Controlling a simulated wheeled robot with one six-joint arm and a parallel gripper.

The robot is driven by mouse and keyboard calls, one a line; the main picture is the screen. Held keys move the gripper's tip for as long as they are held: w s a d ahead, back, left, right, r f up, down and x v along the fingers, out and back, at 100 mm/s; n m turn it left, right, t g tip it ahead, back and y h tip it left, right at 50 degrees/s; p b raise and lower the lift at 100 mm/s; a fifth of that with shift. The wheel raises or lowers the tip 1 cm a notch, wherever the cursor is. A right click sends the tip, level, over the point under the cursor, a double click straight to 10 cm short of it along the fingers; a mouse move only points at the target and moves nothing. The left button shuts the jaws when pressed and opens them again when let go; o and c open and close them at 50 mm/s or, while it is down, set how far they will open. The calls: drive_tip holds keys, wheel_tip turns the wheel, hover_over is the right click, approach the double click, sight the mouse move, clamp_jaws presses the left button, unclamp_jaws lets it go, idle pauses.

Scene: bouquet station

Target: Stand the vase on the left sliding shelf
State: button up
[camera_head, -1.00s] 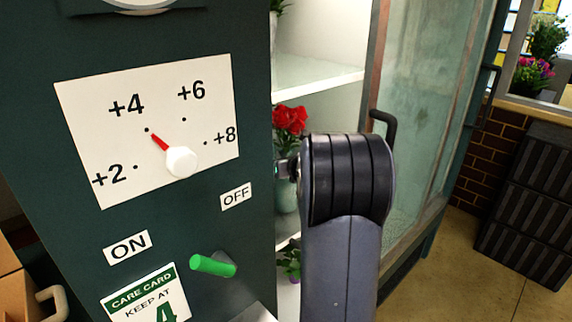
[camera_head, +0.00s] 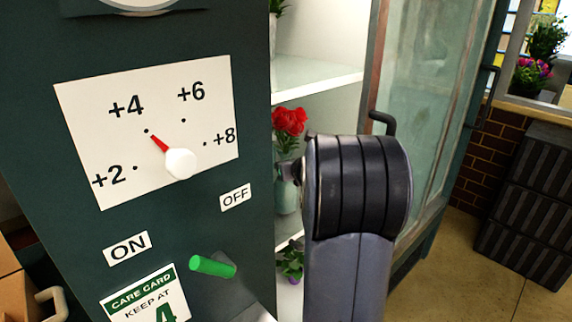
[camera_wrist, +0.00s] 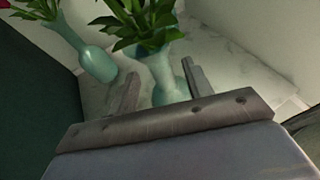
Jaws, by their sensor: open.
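A pale green vase (camera_head: 286,199) with red flowers stands upright on a white shelf inside the cabinet, partly hidden by the panel and my arm. In the wrist view, my gripper (camera_wrist: 162,86) is open, with a finger on each side of the picture's middle. A pale green vase (camera_wrist: 165,72) with green leaves stands just beyond and between the fingertips; I cannot tell if they touch it. Another pale green vase (camera_wrist: 97,62) is to the left, with a bit of red at the picture's edge. Which shelf is the left sliding one cannot be told.
The dark control panel (camera_head: 60,155) carries a white dial knob (camera_head: 181,163) and a green lever (camera_head: 213,266). An upper shelf (camera_head: 315,77) and a glass door (camera_head: 425,110) flank the opening. Purple flowers (camera_head: 292,262) are below. Dark crates (camera_head: 530,210) stand far right.

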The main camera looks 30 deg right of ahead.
drive_tip(key=v, duration=0.8)
drive_tip(key=shift+s+p, duration=0.25)
drive_tip(key=shift+p, duration=0.1)
drive_tip(key=shift+c, duration=0.5)
